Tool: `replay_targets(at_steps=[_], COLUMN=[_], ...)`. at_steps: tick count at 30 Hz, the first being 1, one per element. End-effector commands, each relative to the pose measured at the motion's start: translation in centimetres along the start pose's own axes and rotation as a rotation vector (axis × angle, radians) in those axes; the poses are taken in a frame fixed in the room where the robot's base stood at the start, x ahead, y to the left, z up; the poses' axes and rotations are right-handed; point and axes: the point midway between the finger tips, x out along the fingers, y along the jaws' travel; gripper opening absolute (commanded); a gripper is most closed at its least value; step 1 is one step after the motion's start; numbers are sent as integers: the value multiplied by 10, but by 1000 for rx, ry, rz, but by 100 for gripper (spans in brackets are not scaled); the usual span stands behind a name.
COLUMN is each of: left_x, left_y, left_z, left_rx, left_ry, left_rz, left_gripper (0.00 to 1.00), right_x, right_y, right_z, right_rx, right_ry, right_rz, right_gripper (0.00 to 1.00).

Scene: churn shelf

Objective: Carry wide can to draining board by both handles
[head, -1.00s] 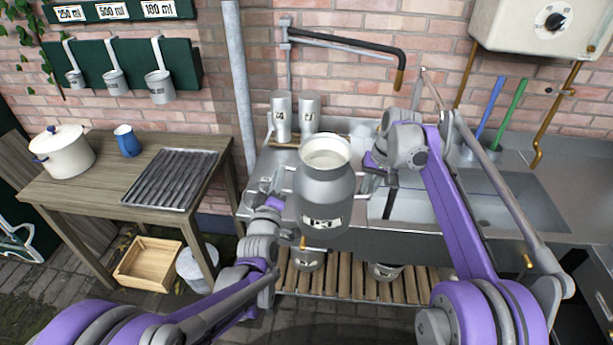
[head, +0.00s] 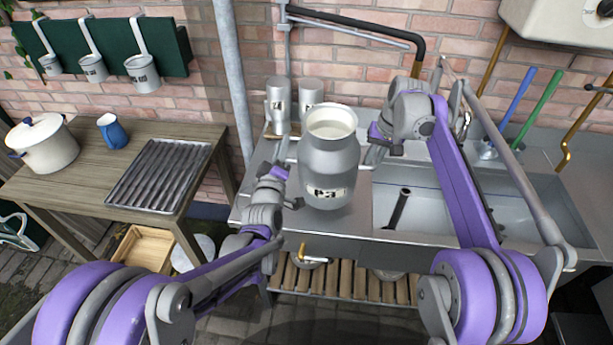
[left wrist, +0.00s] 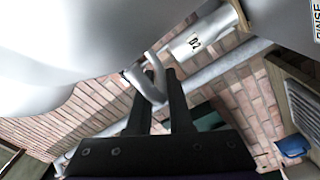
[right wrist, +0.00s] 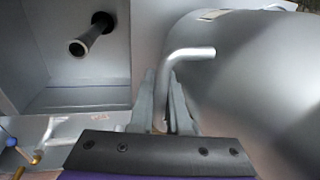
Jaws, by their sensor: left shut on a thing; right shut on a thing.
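The wide can (head: 328,165) is a grey metal churn with an open top, a pale inside and a white label. It is upright in the head view, over the steel draining board (head: 262,205) left of the sink basin. I cannot tell whether its base touches the board. My left gripper (head: 283,158) is shut on the can's left handle, a bent grey bar (left wrist: 157,82) between the fingers in the left wrist view. My right gripper (head: 378,148) is shut on the right handle, seen in the right wrist view (right wrist: 185,52).
Two small metal cans (head: 311,95) stand behind the wide can by the wall. The sink basin (head: 425,205) with a dark upright pipe (head: 397,208) is close on the right. A wooden table (head: 60,185) with a ridged tray (head: 160,172) stands left.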

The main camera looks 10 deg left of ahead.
Motion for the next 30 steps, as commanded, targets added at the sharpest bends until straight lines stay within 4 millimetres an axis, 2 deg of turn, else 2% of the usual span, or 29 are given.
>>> replay_targets(at_steps=[1, 17, 30], left_x=[0, 0, -1], left_y=[3, 1, -14], left_z=[3, 4, 15], left_rx=[1, 1, 1], left_ry=[-6, -6, -6], left_rz=[4, 4, 4], left_gripper=[0, 0, 0], right_x=[0, 2, 20], right_y=[-6, -6, -2], right_z=[1, 1, 2], right_rx=[-5, -5, -5], right_ry=[-2, -2, -2], right_rz=[-8, -8, -8], right_gripper=[0, 0, 0])
